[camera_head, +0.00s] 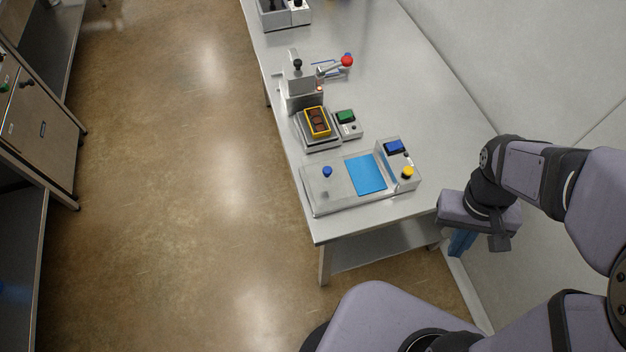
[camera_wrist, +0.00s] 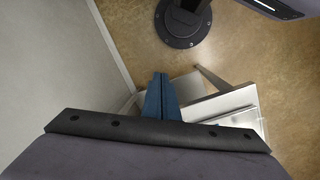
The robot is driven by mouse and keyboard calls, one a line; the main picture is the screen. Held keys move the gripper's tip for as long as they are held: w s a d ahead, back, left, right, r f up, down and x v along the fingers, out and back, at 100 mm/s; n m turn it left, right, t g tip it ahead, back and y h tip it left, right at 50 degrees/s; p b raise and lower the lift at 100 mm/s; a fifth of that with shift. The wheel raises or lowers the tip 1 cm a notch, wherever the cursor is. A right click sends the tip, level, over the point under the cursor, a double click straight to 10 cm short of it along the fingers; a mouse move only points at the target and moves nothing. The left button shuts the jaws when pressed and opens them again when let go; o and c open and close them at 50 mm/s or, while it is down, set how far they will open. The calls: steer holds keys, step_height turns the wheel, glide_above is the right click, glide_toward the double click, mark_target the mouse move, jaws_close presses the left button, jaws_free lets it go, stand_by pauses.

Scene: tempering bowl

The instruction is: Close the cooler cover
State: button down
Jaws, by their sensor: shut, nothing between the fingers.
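The cooler appears to be the low grey metal unit (camera_head: 318,205) at the near end of the steel table. A metal plate with a blue knob (camera_head: 327,171) covers its left part, and looks like the cover. A bright blue surface (camera_head: 366,174) lies bare to the right of that plate. My gripper (camera_head: 460,244) hangs off the table's right near edge, apart from the cooler, its blue fingers pointing down. In the wrist view, the blue fingers (camera_wrist: 161,96) are together and empty. A pale unit at the right there is partly hidden.
The cooler's raised right side carries a blue button (camera_head: 394,146) and a yellow knob (camera_head: 407,172). Behind stand a yellow tray of brown pieces (camera_head: 317,121), a green-button box (camera_head: 347,122) and a machine with a red-ball lever (camera_head: 347,61). A wall (camera_head: 545,90) runs along the right.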

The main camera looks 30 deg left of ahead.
steer(key=w+a+f+n+t+h+b, duration=0.2)
steer(key=w+a+f+n+h+b, duration=0.35)
steer(key=a+f+b, duration=0.2)
steer(key=n+t+b, duration=0.6)
steer(key=t+b, duration=0.3)
steer(key=t, duration=0.3)
glide_toward(311, 182)
steer(key=shift+m+h, duration=0.25)
steer(key=shift+h, duration=0.2)
steer(key=w+d, duration=0.4)
steer(key=d, duration=0.1)
steer(key=w+d, duration=0.2)
steer(key=d, duration=0.1)
steer(key=s+a+n+t+y+b, duration=0.1)
steer(key=s+a+t+y+b, duration=0.3)
steer(key=s+a, duration=0.6)
steer(key=shift+t+h, duration=0.3)
steer(key=p+x, duration=0.2)
steer(key=x, duration=0.2)
steer(key=d+p+x, duration=0.1)
steer(key=x, duration=0.3)
steer(key=p+x, duration=0.2)
steer(key=x, duration=0.2)
steer(key=shift+s+d+f+p, duration=0.1)
steer(key=shift+d+f+p, duration=0.2)
steer(key=shift+d, duration=0.15)
steer(key=shift+w+d+f+p, duration=0.1)
steer(key=shift+w+d+p, duration=0.25)
steer(key=shift+d, duration=0.4)
steer(key=shift+w, duration=0.1)
